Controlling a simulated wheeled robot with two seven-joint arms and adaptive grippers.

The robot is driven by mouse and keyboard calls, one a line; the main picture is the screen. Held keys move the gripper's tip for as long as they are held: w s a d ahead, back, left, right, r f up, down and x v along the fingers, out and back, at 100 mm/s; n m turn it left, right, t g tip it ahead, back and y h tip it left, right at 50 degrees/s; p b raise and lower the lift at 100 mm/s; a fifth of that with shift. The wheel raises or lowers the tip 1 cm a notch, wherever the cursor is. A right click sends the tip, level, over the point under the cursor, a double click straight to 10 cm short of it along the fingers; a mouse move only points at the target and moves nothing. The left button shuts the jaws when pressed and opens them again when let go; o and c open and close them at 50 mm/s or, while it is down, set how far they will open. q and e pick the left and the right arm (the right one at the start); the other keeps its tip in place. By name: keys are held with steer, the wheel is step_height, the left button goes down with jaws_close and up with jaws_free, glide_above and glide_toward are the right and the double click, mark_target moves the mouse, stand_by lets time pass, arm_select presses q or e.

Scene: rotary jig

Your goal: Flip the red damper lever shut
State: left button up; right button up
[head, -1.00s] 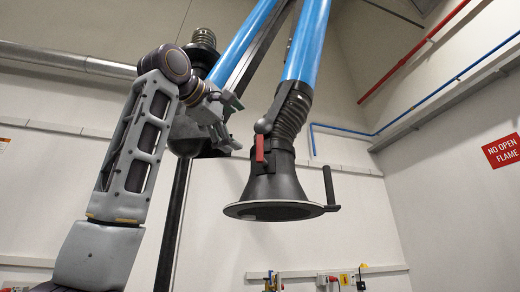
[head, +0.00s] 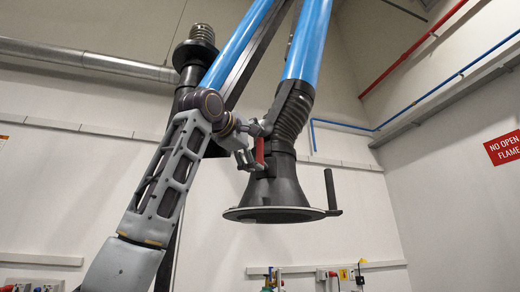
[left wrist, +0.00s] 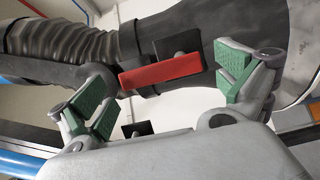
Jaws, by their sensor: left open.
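The red damper lever (head: 260,150) is on the side of the black extraction hood (head: 272,190), at the neck below the ribbed hose. In the head view it hangs upright. My left gripper (head: 248,152) is right beside the lever, on its left. In the left wrist view the red lever (left wrist: 160,71) lies between the two green-padded fingers of my open left gripper (left wrist: 165,88). Gaps show between the lever and the finger pads, though I cannot tell the depth exactly. My right gripper is in neither view.
Blue arm tubes (head: 308,40) rise above the hood. A black handle (head: 330,190) stands up from the hood's right rim. A black post stands behind my left arm. The space right of the hood is clear up to the wall.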

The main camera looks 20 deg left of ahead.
arm_select(q)
steer(key=shift+p+x, duration=0.45)
steer(key=shift+x, duration=1)
steer(key=shift+c, duration=0.4)
steer(key=c, duration=1.2)
steer(key=shift+c, duration=0.2)
